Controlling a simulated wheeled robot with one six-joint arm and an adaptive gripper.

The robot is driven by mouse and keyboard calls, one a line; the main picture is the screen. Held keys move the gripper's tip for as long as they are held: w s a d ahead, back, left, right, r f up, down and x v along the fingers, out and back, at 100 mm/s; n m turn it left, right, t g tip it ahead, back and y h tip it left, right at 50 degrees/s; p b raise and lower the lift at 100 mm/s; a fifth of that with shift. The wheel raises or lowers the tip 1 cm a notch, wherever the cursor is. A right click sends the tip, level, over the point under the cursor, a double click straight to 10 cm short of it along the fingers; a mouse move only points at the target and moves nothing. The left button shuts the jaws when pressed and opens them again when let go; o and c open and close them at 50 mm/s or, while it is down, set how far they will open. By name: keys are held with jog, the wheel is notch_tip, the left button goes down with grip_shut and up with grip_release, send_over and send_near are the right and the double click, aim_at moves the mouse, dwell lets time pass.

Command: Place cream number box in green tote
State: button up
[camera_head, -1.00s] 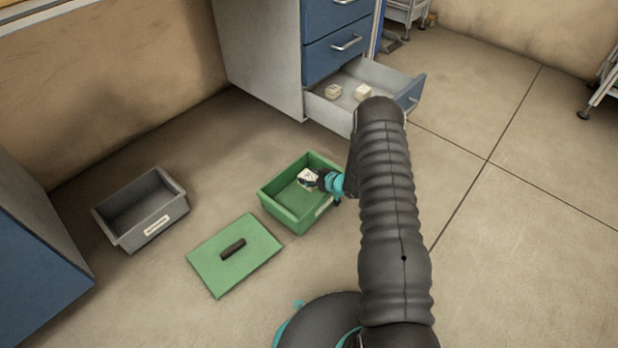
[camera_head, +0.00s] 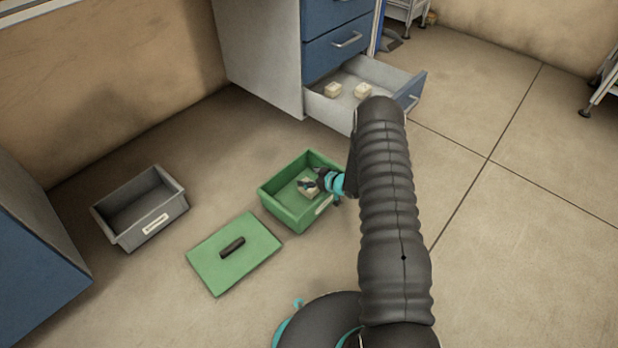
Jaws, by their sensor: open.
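The green tote (camera_head: 277,205) stands open on the floor, left of my arm. A cream box (camera_head: 308,187) is inside it, in the back right part. My gripper (camera_head: 314,184) is over the tote at this box, open, with its fingers close to the box; whether they touch it I cannot tell. Part of the box is hidden by the fingers, and no number is readable on it. Two more cream boxes, one on the left (camera_head: 332,90) and one on the right (camera_head: 362,91), lie in the open drawer (camera_head: 384,75) of the cabinet.
A green lid (camera_head: 255,262) with a black handle lies on the floor in front of the tote. A grey tote (camera_head: 165,222) stands to the left. A blue cabinet (camera_head: 30,265) is at far left.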

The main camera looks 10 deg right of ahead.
jog(key=shift+r+p, duration=0.3)
jog(key=shift+r, duration=0.1)
jog(key=p+v, duration=0.2)
jog(key=v, duration=1)
jog(key=w+d+r+m+h, duration=0.1)
jog(key=w+d+r+h, duration=0.15)
jog(key=r, duration=0.65)
jog(key=w+d+r+h, duration=0.1)
jog(key=r+h, duration=0.2)
jog(key=r, duration=0.7)
jog(key=s+r+m+h, duration=0.1)
jog(key=s+r, duration=0.2)
jog(key=r, duration=0.4)
jog(key=s+r+m+h, duration=0.1)
jog(key=s+r+h, duration=0.15)
jog(key=r, duration=0.45)
jog(key=s+a+r+m+g, duration=0.2)
jog(key=s+a+r+m, duration=0.15)
jog(key=s+r, duration=0.75)
jog(key=s+a+g+y, duration=0.1)
jog(key=s+a, duration=0.3)
jog(key=s, duration=0.7)
jog(key=s+a+g+y, duration=0.1)
jog(key=s+a, duration=0.3)
jog(key=s, duration=0.7)
jog(key=shift+r, duration=0.45)
jog(key=shift+s+a+m, duration=0.1)
jog(key=shift+m, duration=0.15)
